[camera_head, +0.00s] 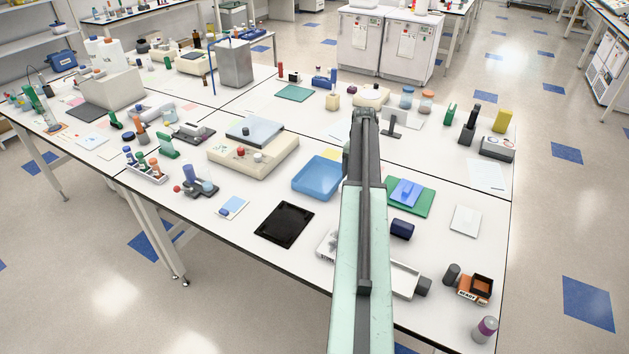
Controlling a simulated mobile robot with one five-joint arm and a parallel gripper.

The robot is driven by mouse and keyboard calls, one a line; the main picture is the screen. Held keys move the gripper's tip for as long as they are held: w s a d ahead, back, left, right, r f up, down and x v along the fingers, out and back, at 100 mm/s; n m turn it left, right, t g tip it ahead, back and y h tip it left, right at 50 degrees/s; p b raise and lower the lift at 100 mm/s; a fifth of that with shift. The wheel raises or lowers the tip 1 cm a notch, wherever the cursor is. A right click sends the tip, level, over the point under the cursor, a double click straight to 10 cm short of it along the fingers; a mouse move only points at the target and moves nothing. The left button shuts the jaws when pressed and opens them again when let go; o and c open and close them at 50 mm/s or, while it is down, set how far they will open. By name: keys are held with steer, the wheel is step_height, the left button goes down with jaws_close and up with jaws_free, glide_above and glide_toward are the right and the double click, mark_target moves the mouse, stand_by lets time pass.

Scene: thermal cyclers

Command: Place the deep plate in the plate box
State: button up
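My arm reaches up the middle of the picture over the table, and my gripper (362,125) is at its far end. The fingers are small and dark, so I cannot tell whether they are open or hold anything. A blue open box (318,179) lies left of my arm and looks like the plate box, though I cannot be sure. A whitish plate-like piece (327,243) shows left of my arm, partly hidden by it; I cannot tell if it is the deep plate. A blue piece (407,192) lies on a green mat (424,207) right of my arm.
A black tray (284,225) lies left of my arm. A beige instrument (253,150) stands behind it. A white tray (405,279), an orange-brown box (478,288) and a purple-capped jar (485,329) are at the near right. The table (458,255) has bare room at right.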

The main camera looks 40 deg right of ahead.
steer(key=w+a, duration=0.1)
steer(key=w, duration=0.4)
steer(key=w+a+b, duration=0.1)
steer(key=w, duration=0.4)
steer(key=w+a+f, duration=0.1)
steer(key=w, duration=0.4)
steer(key=shift+f, duration=0.1)
steer(key=f+b, duration=0.2)
steer(key=b, duration=0.1)
steer(key=f+b, duration=0.1)
steer(key=f, duration=0.1)
steer(key=shift+w, duration=0.25)
steer(key=shift+a+r, duration=0.1)
steer(key=shift+r, duration=0.1)
steer(key=shift+f, duration=0.15)
steer(key=o, duration=1.4)
steer(key=shift+o, duration=0.2)
step_height(320, 180, up, 12)
steer(key=p, duration=1.2)
steer(key=shift+r, duration=0.2)
